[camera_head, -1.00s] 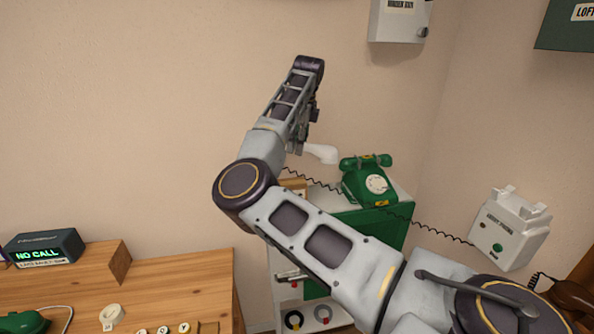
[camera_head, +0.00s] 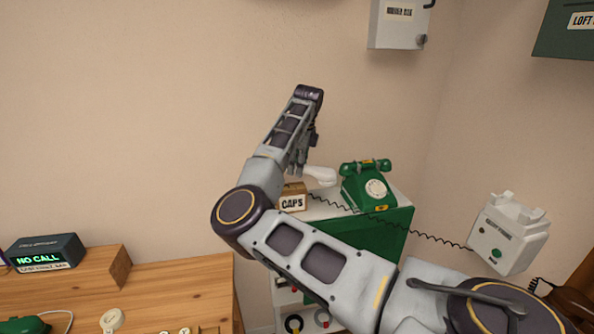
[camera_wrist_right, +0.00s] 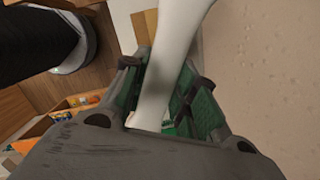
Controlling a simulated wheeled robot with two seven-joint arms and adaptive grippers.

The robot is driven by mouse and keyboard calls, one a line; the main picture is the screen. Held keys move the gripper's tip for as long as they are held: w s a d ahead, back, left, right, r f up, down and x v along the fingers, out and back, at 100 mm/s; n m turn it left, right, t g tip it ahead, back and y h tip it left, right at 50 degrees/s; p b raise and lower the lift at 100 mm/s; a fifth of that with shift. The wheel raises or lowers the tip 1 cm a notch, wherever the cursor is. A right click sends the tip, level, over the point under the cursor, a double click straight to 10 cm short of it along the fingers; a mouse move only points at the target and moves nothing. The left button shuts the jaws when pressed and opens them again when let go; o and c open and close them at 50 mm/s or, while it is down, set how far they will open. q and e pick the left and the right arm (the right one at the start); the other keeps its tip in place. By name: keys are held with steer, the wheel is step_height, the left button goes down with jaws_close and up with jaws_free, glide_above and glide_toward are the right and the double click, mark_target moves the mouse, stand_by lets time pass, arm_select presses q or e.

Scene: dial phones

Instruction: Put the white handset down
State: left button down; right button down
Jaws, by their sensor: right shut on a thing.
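The white handset (camera_head: 321,174) is held by my right gripper (camera_head: 300,170), just left of the green dial phone and above the top of the green cabinet. In the right wrist view the handset (camera_wrist_right: 170,60) runs between the two fingers of the right gripper (camera_wrist_right: 165,105), which are shut on it. A dark coiled cord runs from near the handset to the white wall phone (camera_head: 508,235) at the right, whose upright cradle prongs are bare. My left gripper is not in view.
The green dial phone (camera_head: 370,187) stands on the green cabinet (camera_head: 385,237), beside a box marked CAPS (camera_head: 292,198). A wooden desk (camera_head: 185,290) with a NO CALL display (camera_head: 42,253) is at left. A grey wall box (camera_head: 398,24) hangs above.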

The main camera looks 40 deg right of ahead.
steer(key=shift+f, duration=0.85)
steer(key=shift+f+b, duration=0.55)
steer(key=shift+f, duration=0.05)
steer(key=c, duration=1.1)
jaws_free()
steer(key=shift+r, duration=0.15)
steer(key=shift+r+p, duration=0.55)
steer(key=shift+p, duration=0.15)
steer(key=shift+s+d+r+b, duration=0.1)
steer(key=shift+s+r+b, duration=0.15)
steer(key=shift+r, duration=1.7)
steer(key=shift+s+d+r+b, duration=0.15)
steer(key=shift+s+r, duration=0.15)
steer(key=shift+r, duration=1.65)
steer(key=shift+s+d+r+b, duration=0.1)
steer(key=shift+s+r+b, duration=0.15)
steer(key=shift+r, duration=1.7)
